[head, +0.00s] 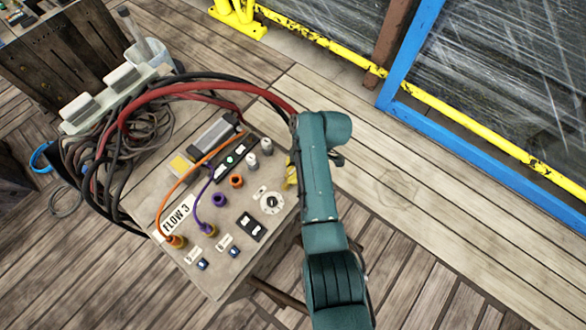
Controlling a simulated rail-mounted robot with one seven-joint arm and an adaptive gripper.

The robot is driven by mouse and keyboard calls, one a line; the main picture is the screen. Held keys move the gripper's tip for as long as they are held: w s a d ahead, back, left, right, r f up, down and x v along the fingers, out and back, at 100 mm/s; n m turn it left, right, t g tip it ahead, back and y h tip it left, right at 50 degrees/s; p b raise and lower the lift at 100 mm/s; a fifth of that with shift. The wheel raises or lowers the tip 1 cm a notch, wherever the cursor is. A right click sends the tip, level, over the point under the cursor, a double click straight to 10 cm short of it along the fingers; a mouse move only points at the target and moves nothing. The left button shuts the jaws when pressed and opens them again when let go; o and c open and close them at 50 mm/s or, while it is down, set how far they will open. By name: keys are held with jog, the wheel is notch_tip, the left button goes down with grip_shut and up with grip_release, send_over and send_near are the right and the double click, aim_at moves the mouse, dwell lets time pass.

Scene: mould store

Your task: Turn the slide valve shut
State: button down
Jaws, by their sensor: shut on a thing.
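A small yellow part (290,172), possibly the slide valve's handle, shows at the right edge of the control panel (215,275) in the head view. My teal arm covers the space just right of it, so its full shape and position cannot be told. A round white dial (271,203) with a dark centre knob sits on the panel just below the yellow part. My arm reaches up from the bottom of the picture past the panel's right side. My gripper is hidden behind the arm, so its fingers and any contact cannot be seen.
The panel carries a "FLOW 3" label (177,219), orange and purple cables, sockets and a black switch (250,227). Thick red and black hoses (185,87) arch behind it. A blue frame (408,55) and yellow rail (468,133) stand right. Plank floor between is clear.

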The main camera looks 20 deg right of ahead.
jog(key=shift+s+m+p, duration=0.1)
jog(key=shift+m+p, duration=0.2)
jog(key=shift+p, duration=0.2)
jog(key=m+t+p, duration=0.1)
jog(key=m+p, duration=0.1)
jog(key=p, duration=0.2)
jog(key=shift+a+r+m+h, duration=0.1)
jog(key=shift+r+m+h, duration=0.05)
jog(key=shift+m+h, duration=0.2)
jog(key=m+p, duration=0.2)
jog(key=m+t+h+p, duration=0.1)
jog(key=m+p, duration=0.1)
jog(key=m, duration=0.1)
jog(key=shift+s+m+h+p, duration=0.1)
jog(key=shift+m+h+p, duration=0.15)
jog(key=shift+p, duration=0.15)
jog(key=m, duration=0.1)
jog(key=m+h+p, duration=0.1)
jog(key=m, duration=0.1)
jog(key=m+p, duration=0.1)
jog(key=shift+f+t+h, duration=0.25)
jog(key=shift+t+h, duration=0.05)
jog(key=shift+t, duration=0.1)
jog(key=m+h, duration=0.1)
jog(key=m, duration=0.4)
jog(key=shift+f+h+p, duration=0.15)
jog(key=shift+h+p, duration=0.2)
jog(key=shift+h, duration=0.05)
